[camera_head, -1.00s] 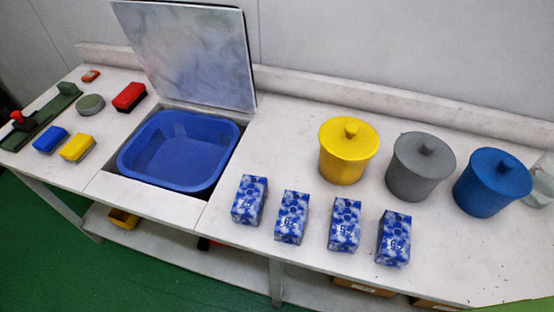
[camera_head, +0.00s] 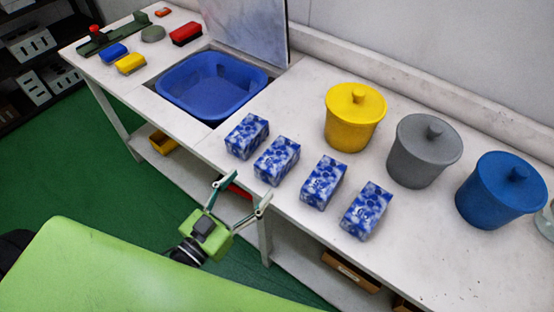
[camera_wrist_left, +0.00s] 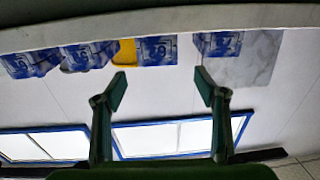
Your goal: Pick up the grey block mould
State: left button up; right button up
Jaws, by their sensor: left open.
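Several blue-and-white patterned blocks stand in a row along the table's front edge, among them the leftmost (camera_head: 247,136), the second (camera_head: 277,161), the third (camera_head: 323,182) and the rightmost (camera_head: 366,210). No block looks plainly grey. A grey lidded pot (camera_head: 423,152) stands behind the row. My left gripper (camera_head: 246,188) is open and empty, in front of the table edge near the left two blocks, apart from them. In the left wrist view, its open fingers (camera_wrist_left: 162,87) show with patterned blocks (camera_wrist_left: 157,49) beyond them. My right gripper is not in view.
A yellow pot (camera_head: 354,120) and a blue pot (camera_head: 501,192) flank the grey one. A blue basin (camera_head: 211,88) is sunk in the table (camera_head: 420,255), left of the blocks. Small blue, yellow and red blocks (camera_head: 186,34) lie at far left. A shelf runs below.

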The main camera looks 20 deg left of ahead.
aim_at(278, 154)
pick_arm(q)
jog(key=p+x, duration=0.1)
jog(key=x, duration=0.5)
jog(key=shift+d+r, duration=0.1)
jog(key=shift+d, duration=0.1)
jog(key=shift+w+d, duration=0.1)
jog(key=shift+w, duration=0.45)
jog(key=shift+w+d+p, duration=0.1)
jog(key=shift+w+p, duration=0.15)
jog(key=shift+p, duration=0.05)
jog(key=p+x, duration=0.1)
jog(key=x, duration=0.3)
jog(key=shift+w+d, duration=0.15)
jog(key=shift+w, duration=0.1)
jog(key=c, duration=1.5)
grip_shut()
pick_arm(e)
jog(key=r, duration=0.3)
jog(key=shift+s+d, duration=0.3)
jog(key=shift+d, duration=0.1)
